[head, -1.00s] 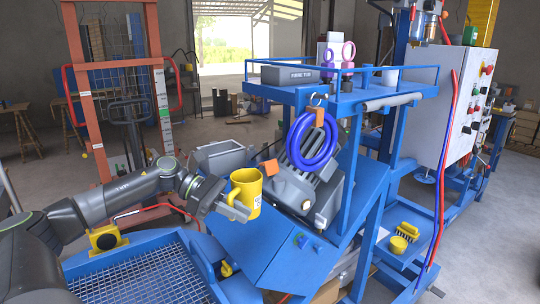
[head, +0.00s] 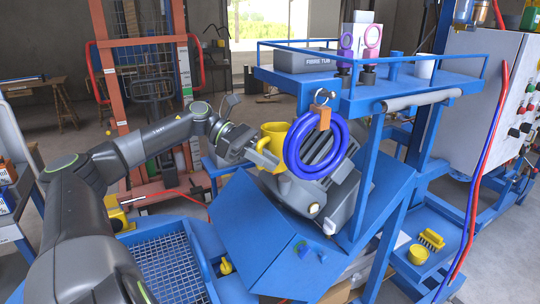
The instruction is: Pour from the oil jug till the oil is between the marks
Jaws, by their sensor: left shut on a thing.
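The yellow oil jug (head: 273,137) is at the middle of the head view, close to upright. My left gripper (head: 262,160) is shut on it from the left and holds it in the air. The jug is just left of the grey finned motor housing (head: 345,200), and the blue hose coil (head: 296,172) covers its right edge. A small round pale fitting (head: 313,208) shows low on the housing. I cannot make out an oil level or marks, or see into the jug. My right gripper is not in view.
A blue sloped cover (head: 262,225) lies below the jug. The blue shelf (head: 390,88) holds a grey fibre tub (head: 303,61). A mesh-topped tray (head: 165,265) is at front left.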

